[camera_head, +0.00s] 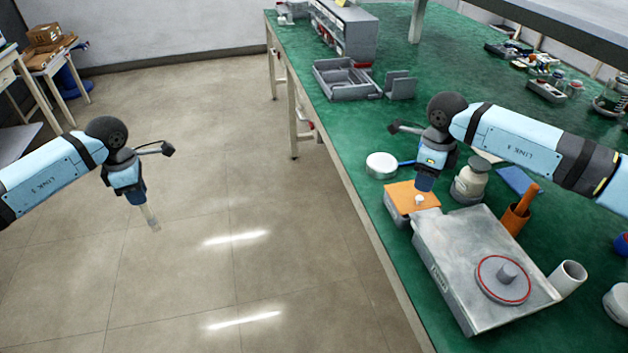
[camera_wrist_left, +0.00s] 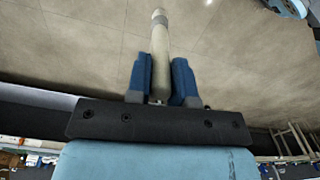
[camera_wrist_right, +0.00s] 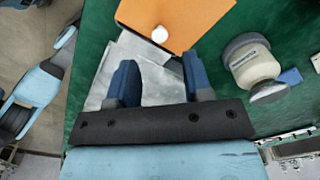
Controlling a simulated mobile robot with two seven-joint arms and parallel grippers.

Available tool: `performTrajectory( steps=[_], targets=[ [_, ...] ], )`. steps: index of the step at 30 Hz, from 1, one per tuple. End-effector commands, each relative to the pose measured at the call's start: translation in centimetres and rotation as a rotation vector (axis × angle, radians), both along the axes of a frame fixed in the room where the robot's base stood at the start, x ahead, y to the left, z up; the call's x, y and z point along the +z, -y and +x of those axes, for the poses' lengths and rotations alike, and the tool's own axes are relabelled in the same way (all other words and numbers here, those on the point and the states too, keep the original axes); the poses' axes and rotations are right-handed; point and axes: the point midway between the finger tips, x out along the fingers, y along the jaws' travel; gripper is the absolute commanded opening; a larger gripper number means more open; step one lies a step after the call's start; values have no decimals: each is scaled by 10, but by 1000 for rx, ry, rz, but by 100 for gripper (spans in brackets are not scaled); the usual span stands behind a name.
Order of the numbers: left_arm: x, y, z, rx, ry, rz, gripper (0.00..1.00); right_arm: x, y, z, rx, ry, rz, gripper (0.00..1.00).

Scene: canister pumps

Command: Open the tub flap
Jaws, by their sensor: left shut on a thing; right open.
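The tub (camera_head: 397,215) is a small grey box near the bench's front edge, topped by an orange flap (camera_head: 402,190) with a white knob (camera_head: 419,199). The flap lies flat over the tub, so its inside is hidden. The flap (camera_wrist_right: 185,12) and knob (camera_wrist_right: 159,34) also show at the top of the right wrist view. My right gripper (camera_head: 424,184) is open and empty, pointing down close above the flap. My left gripper (camera_wrist_left: 160,75) is shut on a pale cylinder with a grey band (camera_wrist_left: 160,38), held out over the floor, away from the bench.
A grey metal box (camera_head: 455,248) with a red-ringed disc stands just in front of the tub. A cream canister (camera_head: 470,182), an orange cup (camera_head: 516,220) and a round white tin (camera_head: 381,165) stand nearby. Grey trays (camera_head: 345,80) lie farther back on the green bench.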

Motion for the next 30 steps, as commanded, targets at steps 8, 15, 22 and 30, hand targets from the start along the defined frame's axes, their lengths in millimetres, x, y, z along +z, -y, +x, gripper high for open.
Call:
performTrajectory(
  steps=[8, 15, 22, 30],
  targets=[
    [-3, 0, 0, -1, 0, 0, 0, -48, 0, 0, -2, -1, 2, 46],
    [-3, 0, 0, -2, 0, 0, 0, -61, 0, 0, -1, 0, 1, 46],
    [-3, 0, 0, -2, 0, 0, 0, -61, 0, 0, -1, 1, 2, 46],
    [-3, 0, 0, -2, 0, 0, 0, -61, 0, 0, -1, 1, 2, 0]
  ],
)
